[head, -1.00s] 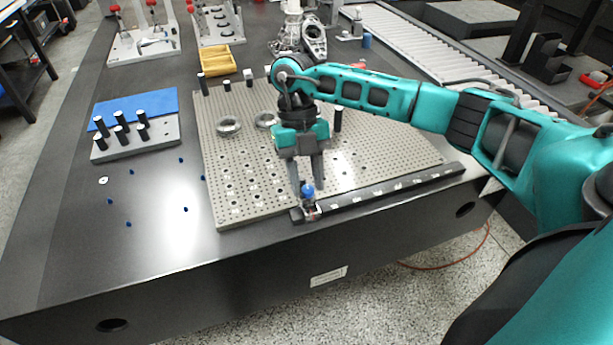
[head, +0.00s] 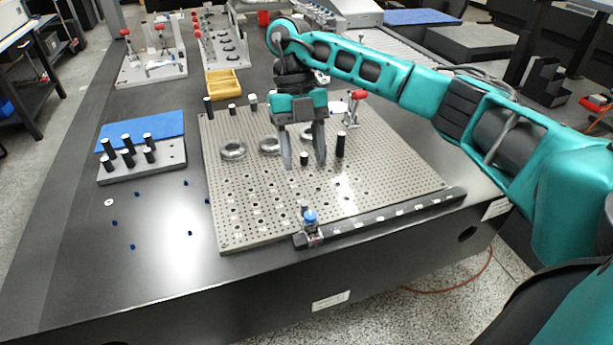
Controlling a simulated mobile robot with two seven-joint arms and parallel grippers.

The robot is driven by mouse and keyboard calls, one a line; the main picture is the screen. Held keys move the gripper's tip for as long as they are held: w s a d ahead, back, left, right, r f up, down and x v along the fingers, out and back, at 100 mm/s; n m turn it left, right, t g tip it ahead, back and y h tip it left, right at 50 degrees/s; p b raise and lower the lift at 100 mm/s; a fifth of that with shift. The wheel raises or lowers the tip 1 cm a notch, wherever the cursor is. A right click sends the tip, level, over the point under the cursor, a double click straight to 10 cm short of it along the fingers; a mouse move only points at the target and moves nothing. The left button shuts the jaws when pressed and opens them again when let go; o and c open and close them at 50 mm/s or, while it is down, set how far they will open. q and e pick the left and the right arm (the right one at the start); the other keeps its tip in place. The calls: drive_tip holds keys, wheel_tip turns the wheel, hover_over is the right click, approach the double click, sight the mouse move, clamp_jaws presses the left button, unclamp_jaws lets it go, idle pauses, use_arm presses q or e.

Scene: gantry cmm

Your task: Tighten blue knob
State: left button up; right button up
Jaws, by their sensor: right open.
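The blue knob (head: 310,216) sits on top of a small clamp block (head: 311,234) at the left end of a black rail (head: 390,215) along the plate's front edge. My right gripper (head: 304,164) is open and empty. Its fingers point down over the perforated plate, behind the knob and clear of it. A short black pin (head: 304,158) shows between the fingertips in the picture; I cannot tell its distance from them. My left gripper is not in view.
The perforated plate (head: 240,220) carries metal rings (head: 233,150), black posts (head: 340,145) and a red-handled toggle clamp (head: 354,105). A pin block (head: 150,170), a blue mat (head: 170,128) and a yellow tray (head: 222,84) stand left. Small blue bits lie on the dark table.

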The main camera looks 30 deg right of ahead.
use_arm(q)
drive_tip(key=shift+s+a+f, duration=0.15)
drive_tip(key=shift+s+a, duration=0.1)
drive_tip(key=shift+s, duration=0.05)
use_arm(e)
drive_tip(key=shift+v, duration=1.15)
